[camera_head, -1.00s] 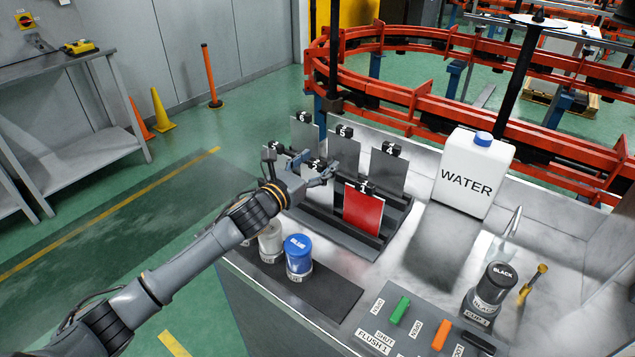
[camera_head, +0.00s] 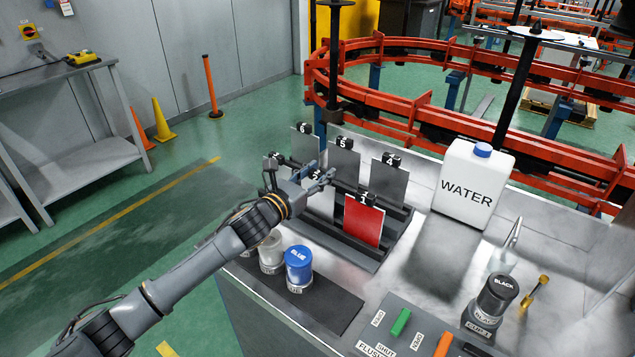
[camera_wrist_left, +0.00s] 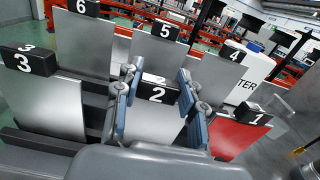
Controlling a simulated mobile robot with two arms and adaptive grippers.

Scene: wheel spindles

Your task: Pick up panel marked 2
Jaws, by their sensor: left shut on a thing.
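The panel marked 2 (camera_wrist_left: 153,122) is a grey sheet with a black numbered block (camera_wrist_left: 157,92) on its top edge, seen in the left wrist view. My left gripper (camera_wrist_left: 158,95) has one finger on each side of this block and is shut on it. The panel's lower edge is hidden there. In the head view my left gripper (camera_head: 318,180) is over the panel rack (camera_head: 345,247) and partly covers panel 2. My right gripper is not in view.
The red panel 1 (camera_head: 363,221) stands right of the gripper, panel 3 (camera_wrist_left: 45,105) left. Panels 6 (camera_head: 304,146), 5 (camera_head: 343,162) and 4 (camera_head: 388,186) stand behind. Nearby are a water jug (camera_head: 472,187) and a blue-lidded container (camera_head: 299,267).

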